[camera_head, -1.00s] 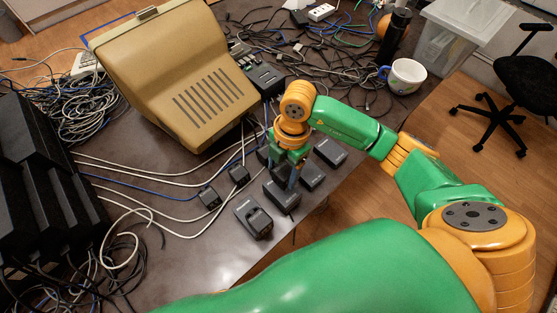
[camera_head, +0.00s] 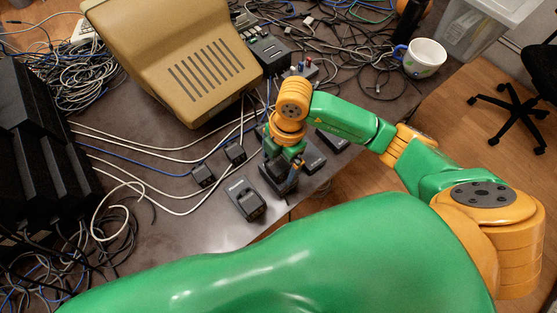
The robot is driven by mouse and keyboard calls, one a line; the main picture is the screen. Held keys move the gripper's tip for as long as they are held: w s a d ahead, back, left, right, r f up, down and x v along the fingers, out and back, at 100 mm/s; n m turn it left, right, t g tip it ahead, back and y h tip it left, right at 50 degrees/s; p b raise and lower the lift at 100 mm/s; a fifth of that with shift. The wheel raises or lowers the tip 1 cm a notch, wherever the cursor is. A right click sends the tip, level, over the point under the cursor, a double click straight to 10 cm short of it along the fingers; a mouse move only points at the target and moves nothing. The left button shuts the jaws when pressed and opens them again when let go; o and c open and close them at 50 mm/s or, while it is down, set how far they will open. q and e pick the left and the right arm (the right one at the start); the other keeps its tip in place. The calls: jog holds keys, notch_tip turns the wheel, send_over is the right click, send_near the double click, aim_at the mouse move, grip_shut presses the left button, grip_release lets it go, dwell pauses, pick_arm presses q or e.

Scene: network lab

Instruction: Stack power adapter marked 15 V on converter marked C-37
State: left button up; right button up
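Several dark converters or adapters lie along the table's front edge; their markings are too small to read, so I cannot tell which is 15 V or C-37. A dark box with a raised block (camera_head: 246,200) lies nearest the front. My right gripper (camera_head: 281,176) points down at the dark box (camera_head: 272,184) just right of it, fingers apart at that box. The arm hides part of the box, and I cannot tell whether the fingers grip it. Another dark box (camera_head: 312,156) and one more (camera_head: 333,141) lie farther right. My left gripper is out of view.
Two small black adapters (camera_head: 203,176) on cables lie left of the boxes. A beige monitor (camera_head: 185,60) stands behind them. Cables crowd the back, near a white mug (camera_head: 423,58). Black equipment (camera_head: 35,150) stands at left. Bare table (camera_head: 200,225) shows at the front.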

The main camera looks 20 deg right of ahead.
jog(key=shift+a+r, duration=0.1)
jog(key=shift+r, duration=0.25)
notch_tip(320, 180, up, 12)
jog(key=d, duration=0.1)
jog(key=shift+w+d+f+p, duration=0.15)
jog(key=shift+w+d+p, duration=0.1)
jog(key=shift+d+p, duration=0.15)
